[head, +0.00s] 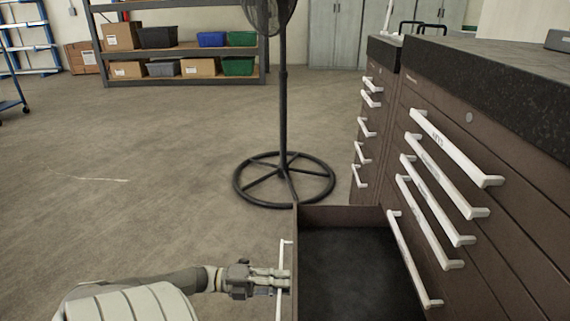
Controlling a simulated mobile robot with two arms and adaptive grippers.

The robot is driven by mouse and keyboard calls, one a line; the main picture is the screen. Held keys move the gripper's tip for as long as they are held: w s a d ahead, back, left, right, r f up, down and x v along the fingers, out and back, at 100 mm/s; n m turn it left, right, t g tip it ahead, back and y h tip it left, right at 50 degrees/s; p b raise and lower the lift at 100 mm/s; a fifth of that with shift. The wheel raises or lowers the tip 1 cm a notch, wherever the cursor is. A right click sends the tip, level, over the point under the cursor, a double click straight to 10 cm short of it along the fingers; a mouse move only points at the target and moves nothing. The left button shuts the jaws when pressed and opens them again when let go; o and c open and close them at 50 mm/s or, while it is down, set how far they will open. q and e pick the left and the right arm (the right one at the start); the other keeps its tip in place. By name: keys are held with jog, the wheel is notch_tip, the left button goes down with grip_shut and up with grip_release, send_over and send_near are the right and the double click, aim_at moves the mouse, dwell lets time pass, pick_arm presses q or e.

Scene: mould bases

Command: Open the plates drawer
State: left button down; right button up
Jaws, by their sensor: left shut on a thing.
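A low drawer (345,217) of the brown cabinet (470,100) stands pulled out, with a dark, empty-looking floor inside. Its front edge faces left. The drawer's white bar handle (284,250) runs along that front. My left gripper (284,281) is shut on this handle, reaching in from the left. I cannot read from this view whether the drawer is labelled as the plates drawer. My right gripper is not in view.
Several shut drawers with white handles (455,147) sit above the open one. A fan's round base (284,194) stands on the floor just beyond the drawer. A shelf with boxes (180,50) is at the back. The floor at left is clear.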

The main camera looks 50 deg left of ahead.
pick_arm(q)
jog(key=c, duration=1.4)
grip_release()
jog(key=v, duration=1.2)
